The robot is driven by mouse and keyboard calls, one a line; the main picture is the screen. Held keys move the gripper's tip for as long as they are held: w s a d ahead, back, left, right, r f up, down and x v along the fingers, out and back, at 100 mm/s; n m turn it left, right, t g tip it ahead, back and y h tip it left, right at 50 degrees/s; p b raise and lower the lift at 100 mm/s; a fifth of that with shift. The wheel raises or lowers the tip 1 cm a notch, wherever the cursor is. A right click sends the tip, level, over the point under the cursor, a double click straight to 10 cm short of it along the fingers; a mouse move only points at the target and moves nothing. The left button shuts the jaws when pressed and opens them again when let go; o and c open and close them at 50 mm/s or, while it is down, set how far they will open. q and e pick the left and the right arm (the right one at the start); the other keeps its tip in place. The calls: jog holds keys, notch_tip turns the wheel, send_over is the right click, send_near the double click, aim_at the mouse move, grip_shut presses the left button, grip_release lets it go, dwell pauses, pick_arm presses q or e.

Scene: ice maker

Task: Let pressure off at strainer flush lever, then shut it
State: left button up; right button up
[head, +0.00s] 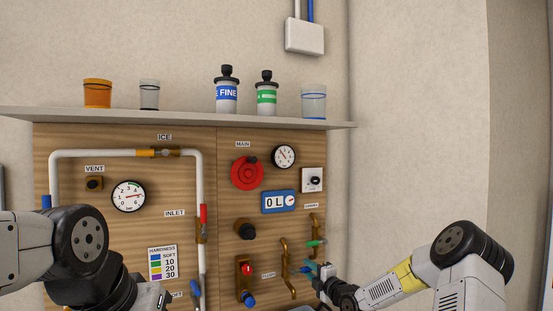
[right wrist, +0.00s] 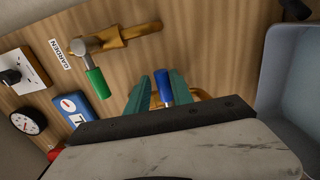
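The flush lever has a blue handle (right wrist: 162,88) on a brass valve, which stands by the "FLUSH" label on the wooden panel. In the head view the brass flush pipe (head: 287,270) shows, with its handle partly hidden by my gripper. My right gripper (head: 312,269) is at the lever. In the right wrist view its teal fingers (right wrist: 160,92) stand apart on either side of the blue handle, with a gap visible on the left. My left gripper (head: 157,298) is at the bottom edge, largely cut off, and its fingers cannot be made out.
The green garden lever (right wrist: 97,83) is close by, above the flush lever in the head view. A pressure gauge (head: 128,196), red main wheel (head: 247,172) and blue litre meter (head: 278,201) are on the panel. A grey-blue basin (right wrist: 292,85) is at the wrist view's right.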

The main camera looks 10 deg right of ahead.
jog(key=shift+o, duration=0.7)
jog(key=shift+d+r, duration=0.1)
jog(key=shift+d, duration=0.15)
jog(key=v, duration=0.7)
jog(key=shift+d+r, duration=0.1)
jog(key=shift+r, duration=0.05)
